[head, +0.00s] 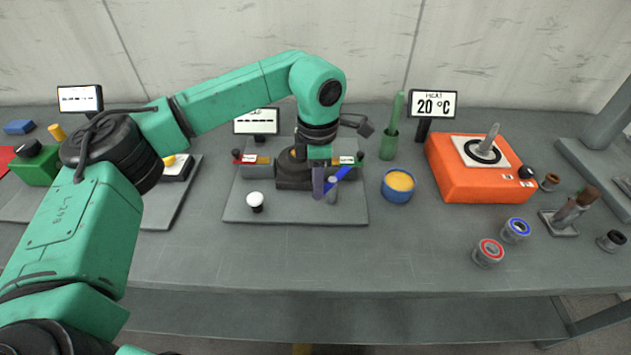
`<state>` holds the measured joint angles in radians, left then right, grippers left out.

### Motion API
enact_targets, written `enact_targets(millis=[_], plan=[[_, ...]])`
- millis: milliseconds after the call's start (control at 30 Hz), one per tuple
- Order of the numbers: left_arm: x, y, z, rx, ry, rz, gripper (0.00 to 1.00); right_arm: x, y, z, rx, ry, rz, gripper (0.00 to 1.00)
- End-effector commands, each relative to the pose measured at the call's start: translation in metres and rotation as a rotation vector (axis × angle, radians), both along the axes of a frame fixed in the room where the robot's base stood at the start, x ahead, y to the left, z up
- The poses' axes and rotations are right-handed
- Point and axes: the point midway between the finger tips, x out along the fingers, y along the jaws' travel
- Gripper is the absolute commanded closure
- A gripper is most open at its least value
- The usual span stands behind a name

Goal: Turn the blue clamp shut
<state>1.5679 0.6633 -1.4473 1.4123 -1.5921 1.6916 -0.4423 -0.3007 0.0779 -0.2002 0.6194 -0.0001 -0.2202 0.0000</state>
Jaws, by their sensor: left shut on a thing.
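The blue clamp's visible part is a slanted blue bar (341,175), at the front right of a dark block (293,174) on a grey base plate (290,212). My left gripper (326,188) reaches down over the block from above. Its fingers are shut on the blue bar, which sticks out to the upper right of them. The gripper and wrist hide part of the bar and the block. My right gripper is not in view.
A white-topped knob (255,200) stands on the plate's front left. A blue bowl (398,187) with yellow contents and a green cup (388,146) stand close on the right. Farther right is an orange heater box (470,190). The table front is clear.

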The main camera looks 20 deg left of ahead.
Motion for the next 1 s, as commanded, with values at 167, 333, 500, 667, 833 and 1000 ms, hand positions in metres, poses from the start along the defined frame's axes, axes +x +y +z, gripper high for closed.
enact_targets(millis=[167, 333, 500, 667, 833, 1000], plan=[[-0.002, -0.008, -0.002, 0.000, -0.002, 0.135, 1.00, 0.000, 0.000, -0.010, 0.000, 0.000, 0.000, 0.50], [-0.004, -0.016, -0.002, 0.000, -0.001, 0.292, 1.00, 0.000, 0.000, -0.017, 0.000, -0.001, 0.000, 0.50], [-0.004, -0.025, -0.001, -0.001, -0.002, 0.454, 1.00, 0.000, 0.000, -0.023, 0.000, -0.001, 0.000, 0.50], [-0.003, -0.033, -0.001, -0.002, -0.002, 0.605, 1.00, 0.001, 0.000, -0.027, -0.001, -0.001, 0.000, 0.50], [-0.001, -0.042, 0.000, -0.001, -0.002, 0.767, 1.00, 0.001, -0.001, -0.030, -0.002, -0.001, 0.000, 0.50], [0.003, -0.050, 0.000, -0.002, -0.002, 0.930, 1.00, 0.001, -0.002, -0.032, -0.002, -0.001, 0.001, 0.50]])
